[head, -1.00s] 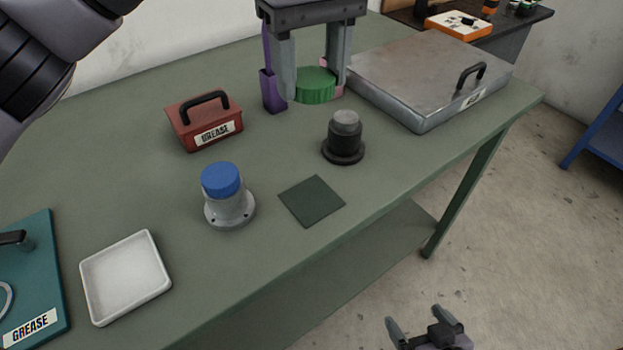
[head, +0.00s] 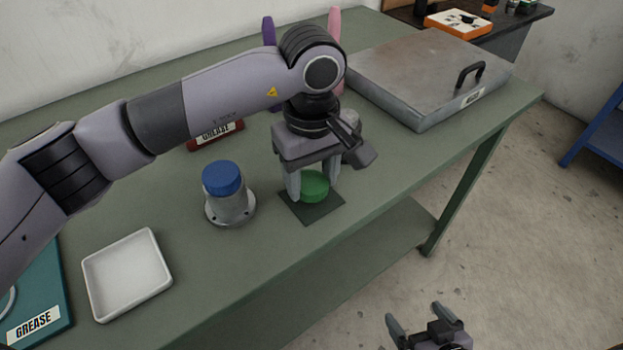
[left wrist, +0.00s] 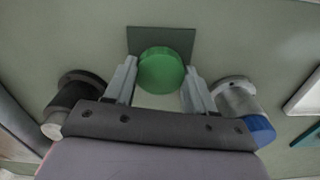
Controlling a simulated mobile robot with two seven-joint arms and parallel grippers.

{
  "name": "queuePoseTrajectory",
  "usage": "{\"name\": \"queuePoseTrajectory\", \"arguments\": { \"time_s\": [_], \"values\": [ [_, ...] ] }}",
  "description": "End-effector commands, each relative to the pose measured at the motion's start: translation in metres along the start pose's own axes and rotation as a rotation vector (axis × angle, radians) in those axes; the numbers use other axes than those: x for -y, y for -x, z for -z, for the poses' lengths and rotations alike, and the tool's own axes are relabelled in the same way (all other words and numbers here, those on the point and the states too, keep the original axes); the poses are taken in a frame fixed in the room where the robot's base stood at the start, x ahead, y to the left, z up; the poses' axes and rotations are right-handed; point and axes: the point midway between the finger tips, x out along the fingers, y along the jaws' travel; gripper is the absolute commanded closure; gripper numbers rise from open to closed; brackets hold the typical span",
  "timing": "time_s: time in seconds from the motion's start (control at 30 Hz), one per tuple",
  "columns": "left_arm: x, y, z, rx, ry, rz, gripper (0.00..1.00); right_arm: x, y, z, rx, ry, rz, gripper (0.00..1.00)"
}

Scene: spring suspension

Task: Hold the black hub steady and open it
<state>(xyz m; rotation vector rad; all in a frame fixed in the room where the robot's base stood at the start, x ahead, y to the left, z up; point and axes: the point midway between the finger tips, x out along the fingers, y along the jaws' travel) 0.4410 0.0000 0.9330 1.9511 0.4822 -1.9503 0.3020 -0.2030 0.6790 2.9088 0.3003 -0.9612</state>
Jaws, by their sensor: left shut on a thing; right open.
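My left gripper (head: 311,190) is shut on a round green cap (head: 314,184), which also shows in the left wrist view (left wrist: 160,70). The cap is over the dark green square mat (head: 311,214); I cannot tell whether it touches it. My right gripper (head: 413,315) is open and empty, low beyond the table's front edge.
A silver hub (head: 231,208) with a blue cap (head: 221,177) stands just left of the mat. A white tray (head: 127,312) lies further left. A metal case (head: 420,70) fills the back right.

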Motion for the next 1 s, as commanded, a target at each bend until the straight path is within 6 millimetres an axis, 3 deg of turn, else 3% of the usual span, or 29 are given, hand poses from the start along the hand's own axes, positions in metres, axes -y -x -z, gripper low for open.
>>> {"name": "queuePoseTrajectory", "arguments": {
  "time_s": [0.1, 0.47, 0.5, 0.57, 1.0],
  "values": [
    [0.0, -0.015, 0.0, 0.002, 0.001, 0.001, 0.82, 0.0, 0.001, 0.001, 0.0, 0.0, 0.0, 0.03],
    [0.0, -0.02, 0.0, -0.001, 0.0, 0.0, 0.82, 0.0, -0.002, -0.003, 0.0, 0.0, 0.0, 0.03],
    [0.0, -0.02, 0.0, -0.001, 0.0, 0.0, 0.42, 0.0, -0.003, -0.003, 0.0, 0.0, 0.0, 0.03],
    [0.0, -0.019, 0.0, -0.001, 0.0, 0.0, 0.23, 0.0, -0.002, -0.002, 0.001, -0.001, 0.0, 0.03],
    [0.0, -0.012, 0.0, 0.001, 0.0, 0.0, 0.2, 0.0, 0.002, 0.004, -0.001, 0.0, 0.001, 0.03]
  ]
}}
